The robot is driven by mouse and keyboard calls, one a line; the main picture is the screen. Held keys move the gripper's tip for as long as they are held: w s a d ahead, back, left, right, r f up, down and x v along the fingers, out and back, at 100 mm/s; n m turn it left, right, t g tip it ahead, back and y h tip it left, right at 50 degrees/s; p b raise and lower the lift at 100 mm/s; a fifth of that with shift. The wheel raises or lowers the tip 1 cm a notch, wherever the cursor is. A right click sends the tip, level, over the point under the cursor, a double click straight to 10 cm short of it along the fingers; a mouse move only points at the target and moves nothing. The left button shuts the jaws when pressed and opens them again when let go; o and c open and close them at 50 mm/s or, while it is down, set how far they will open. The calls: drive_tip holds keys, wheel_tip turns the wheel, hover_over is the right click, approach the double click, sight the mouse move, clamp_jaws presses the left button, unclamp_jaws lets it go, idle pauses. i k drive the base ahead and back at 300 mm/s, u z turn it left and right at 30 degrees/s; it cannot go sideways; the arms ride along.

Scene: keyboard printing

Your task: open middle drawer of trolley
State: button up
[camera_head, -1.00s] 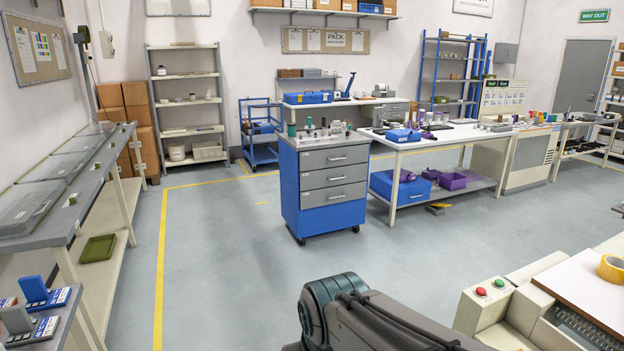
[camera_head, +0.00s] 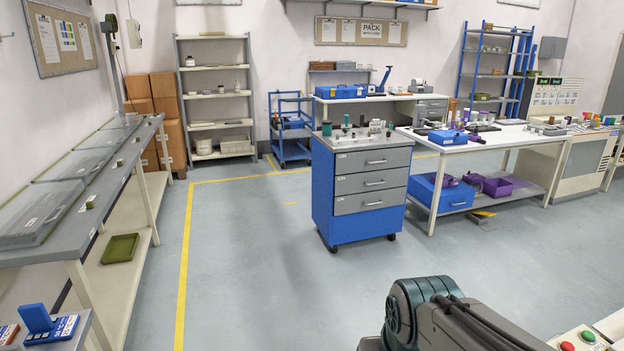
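The trolley (camera_head: 322,205) is a blue cabinet on dark castors, standing in mid-floor with three grey drawers in its upper part. The middle drawer (camera_head: 371,181) is shut, flush with the drawers above and below, and has a bar handle (camera_head: 375,183). Its front faces toward me and slightly right. Small items stand on the trolley's top. My arm shows at the bottom right, well short of the trolley. My gripper is out of view.
A white workbench (camera_head: 430,143) with blue and purple bins stands right beside the trolley. A long grey bench (camera_head: 62,250) runs along the left. A machine with red and green buttons (camera_head: 567,346) is at the bottom right. The floor (camera_head: 265,285) before the trolley is clear.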

sight(391, 177)
drive_tip(key=z, duration=0.5)
drive_tip(key=i, duration=1.8)
drive_tip(key=z, duration=0.3)
drive_tip(key=i, duration=1.95)
drive_tip(key=u, duration=0.5)
drive_tip(key=i, duration=0.8)
drive_tip(key=u, duration=0.15)
